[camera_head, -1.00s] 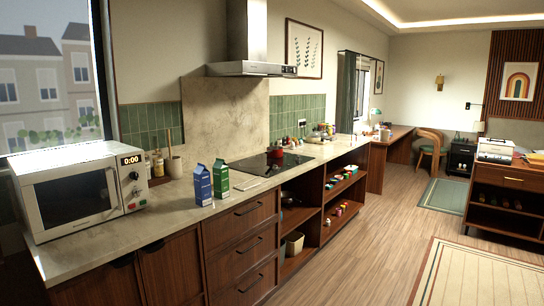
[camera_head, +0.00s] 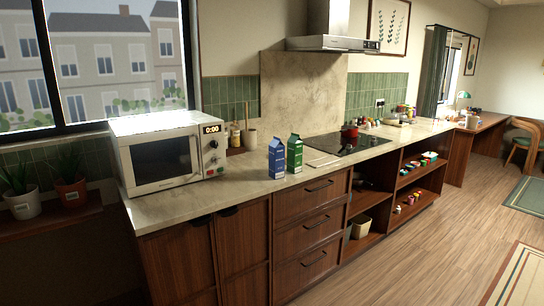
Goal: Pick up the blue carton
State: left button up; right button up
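The blue carton (camera_head: 276,158) stands upright on the kitchen counter (camera_head: 240,189), near its front edge. It has a white band low on its front and a gabled top. A green carton (camera_head: 294,153) of similar shape stands just to its right, close beside it. Neither of my grippers shows in the head view.
A white microwave (camera_head: 168,152) stands left of the cartons. Bottles (camera_head: 236,136) and a utensil pot (camera_head: 251,139) are behind them. A dark cooktop (camera_head: 348,144) with a red pot (camera_head: 349,132) lies to the right. Wooden floor (camera_head: 405,254) is open at right.

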aim_at(277, 148)
jog(key=i+l+u, duration=0.5)
jog(key=l+u, duration=0.3)
jog(key=j, duration=0.05)
